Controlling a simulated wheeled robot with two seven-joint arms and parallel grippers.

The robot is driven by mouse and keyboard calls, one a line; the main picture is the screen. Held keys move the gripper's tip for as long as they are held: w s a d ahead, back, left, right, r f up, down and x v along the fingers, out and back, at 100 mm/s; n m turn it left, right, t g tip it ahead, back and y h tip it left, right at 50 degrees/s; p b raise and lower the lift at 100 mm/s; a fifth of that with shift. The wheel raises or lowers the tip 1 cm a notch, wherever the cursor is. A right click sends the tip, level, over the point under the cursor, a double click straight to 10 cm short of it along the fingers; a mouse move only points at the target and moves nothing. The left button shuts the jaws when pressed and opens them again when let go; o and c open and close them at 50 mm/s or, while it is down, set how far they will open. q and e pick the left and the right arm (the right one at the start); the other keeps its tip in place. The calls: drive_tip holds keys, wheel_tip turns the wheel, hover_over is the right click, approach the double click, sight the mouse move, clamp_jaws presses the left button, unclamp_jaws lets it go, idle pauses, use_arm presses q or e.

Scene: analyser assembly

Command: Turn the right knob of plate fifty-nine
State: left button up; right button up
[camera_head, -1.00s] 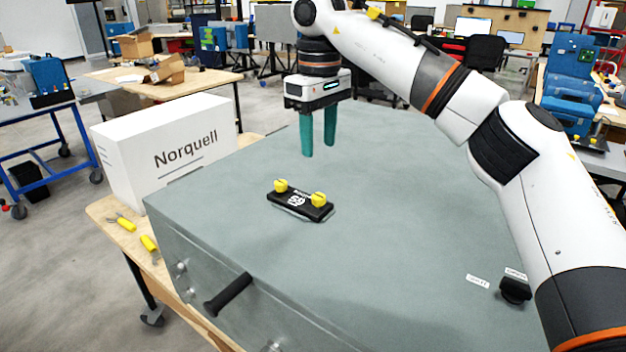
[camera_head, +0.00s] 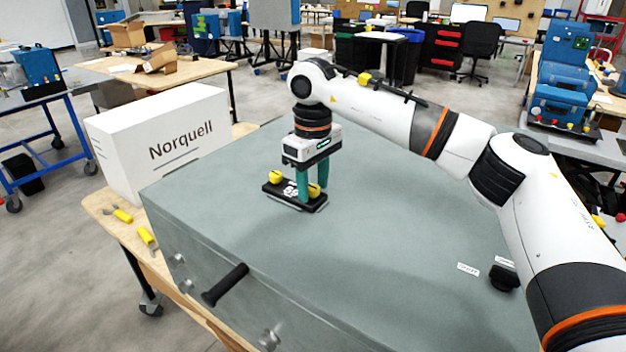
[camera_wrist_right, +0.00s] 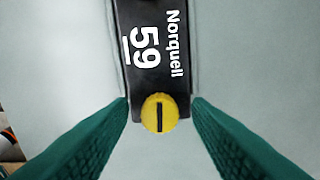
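Plate fifty-nine (camera_head: 294,201) is a black plate marked "Norquell 59" on top of the grey box; it also shows in the right wrist view (camera_wrist_right: 146,75). Its left yellow knob (camera_head: 275,177) stands clear. Its right yellow knob (camera_head: 314,190) is partly hidden behind a finger; in the right wrist view this knob (camera_wrist_right: 160,112) has a dark slot running along the plate's length. My right gripper (camera_head: 311,195) points down over the plate's right end. Its green fingers are open, one on each side of the right knob, with gaps to it. My left gripper is out of view.
The grey box top (camera_head: 370,240) is clear around the plate. A white Norquell carton (camera_head: 165,145) stands to the left. A black knob (camera_head: 503,277) with small labels sits at the box's right front. A black handle (camera_head: 226,285) juts from the front side.

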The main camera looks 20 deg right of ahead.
clamp_jaws()
